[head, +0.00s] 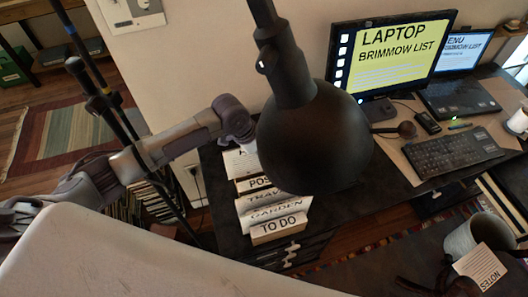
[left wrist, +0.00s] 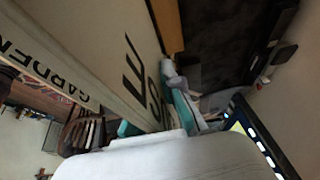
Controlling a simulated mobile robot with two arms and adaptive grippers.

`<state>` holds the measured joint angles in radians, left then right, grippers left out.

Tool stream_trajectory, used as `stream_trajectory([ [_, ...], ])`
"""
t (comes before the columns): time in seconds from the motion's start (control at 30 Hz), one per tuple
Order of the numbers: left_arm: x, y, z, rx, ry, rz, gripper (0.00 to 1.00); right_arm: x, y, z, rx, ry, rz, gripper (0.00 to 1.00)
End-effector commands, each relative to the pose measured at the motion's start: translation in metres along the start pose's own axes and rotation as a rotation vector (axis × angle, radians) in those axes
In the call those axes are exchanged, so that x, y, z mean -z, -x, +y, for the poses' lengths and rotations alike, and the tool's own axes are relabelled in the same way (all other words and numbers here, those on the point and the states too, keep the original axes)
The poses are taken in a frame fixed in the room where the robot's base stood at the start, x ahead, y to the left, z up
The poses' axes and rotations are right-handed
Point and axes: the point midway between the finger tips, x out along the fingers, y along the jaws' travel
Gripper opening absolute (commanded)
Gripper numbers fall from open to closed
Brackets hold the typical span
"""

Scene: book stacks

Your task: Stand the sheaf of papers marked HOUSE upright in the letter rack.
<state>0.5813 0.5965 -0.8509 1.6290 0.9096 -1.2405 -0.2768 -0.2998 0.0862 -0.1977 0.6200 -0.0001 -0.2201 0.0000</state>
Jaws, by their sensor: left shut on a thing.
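The sheaf marked HOUSE is a pale sheet; its end letters show large and sideways on its face in the left wrist view (left wrist: 110,45). In the head view a pale sheet (head: 240,162) with a partly covered label, probably this sheaf, stands at the back of a row of labelled papers. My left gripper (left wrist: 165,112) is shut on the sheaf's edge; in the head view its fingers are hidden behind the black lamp. The row, which reads POST, TRAVEL, GARDEN and TO DO (head: 279,226), leans along the desk's left end. The rack's own frame is hard to make out.
The round black lamp (head: 315,140) hangs close in front and covers the desk's middle. A monitor (head: 390,50), laptop (head: 458,95) and keyboard (head: 452,155) fill the right side. A grey mug (head: 470,238) and a NOTES paper (head: 481,268) are at lower right.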

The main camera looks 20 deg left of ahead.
Motion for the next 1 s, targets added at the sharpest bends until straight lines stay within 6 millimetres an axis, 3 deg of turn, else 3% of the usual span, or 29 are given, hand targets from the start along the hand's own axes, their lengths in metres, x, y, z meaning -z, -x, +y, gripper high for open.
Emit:
stream_trajectory([
  [0.53,-0.015,-0.035,0.0,0.001,-0.001,0.0,0.0,-0.002,-0.042,-0.011,0.013,-0.002,0.001,0.43],
  [1.0,-0.026,-0.064,0.001,-0.001,-0.001,0.001,0.0,-0.005,-0.056,-0.007,0.006,0.001,0.0,0.43],
])
